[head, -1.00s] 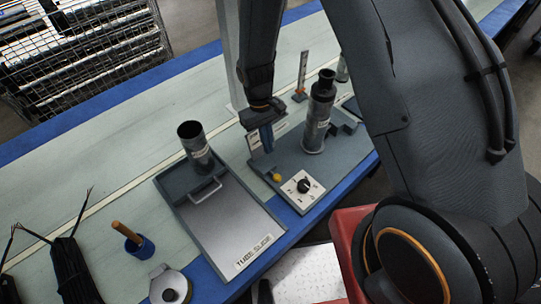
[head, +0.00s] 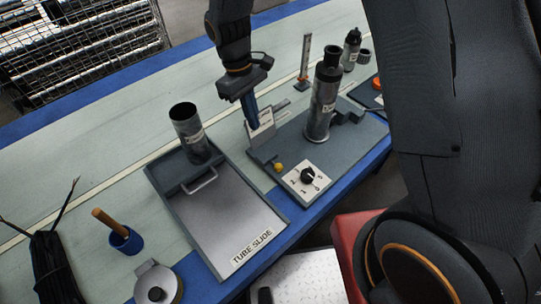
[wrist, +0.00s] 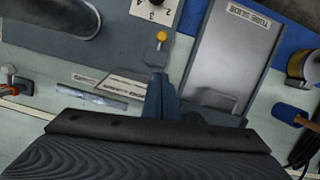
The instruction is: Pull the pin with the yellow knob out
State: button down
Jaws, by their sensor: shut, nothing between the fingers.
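The yellow knob (head: 278,166) sits low at the left edge of the grey pump base (head: 345,135), just behind the white dial plate. Its pin's shaft is too small to make out in the head view. In the wrist view the fingertips (wrist: 159,78) are apart from the knob.
A dark upright cylinder (head: 322,100) stands on the pump base. A dial plate (head: 307,179) lies in front of the knob. The tube slide tray (head: 235,215), holding an open tube (head: 190,132), is at left. A blue cup with a wooden handle (head: 122,238) stands farther left.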

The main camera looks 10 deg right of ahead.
jog(key=f, duration=0.1)
jog(key=p, duration=0.2)
send_near(277, 165)
jog(key=w+a+f, duration=0.2)
jog(key=f, duration=0.1)
jog(key=w+f, duration=0.1)
jog(key=f, duration=0.1)
jog(key=shift+w+a+f, duration=0.1)
jog(key=shift+a, duration=0.3)
jog(key=shift+s+d+f+p, duration=0.25)
jog(key=shift+s+d+p, duration=0.1)
jog(key=shift+s+d, duration=0.5)
jog(key=shift+s+d+f, duration=0.3)
jog(key=shift+s+f, duration=0.05)
jog(key=shift+s, duration=0.05)
jog(key=shift+s+d, duration=0.1)
jog(key=shift+s+d+f+p, duration=0.15)
jog(key=shift+s+d+p, duration=0.2)
jog(key=shift+s+d, duration=0.4)
jog(key=shift+s+a, duration=0.1)
jog(key=shift+s, duration=0.05)
jog(key=shift+a, duration=0.1)
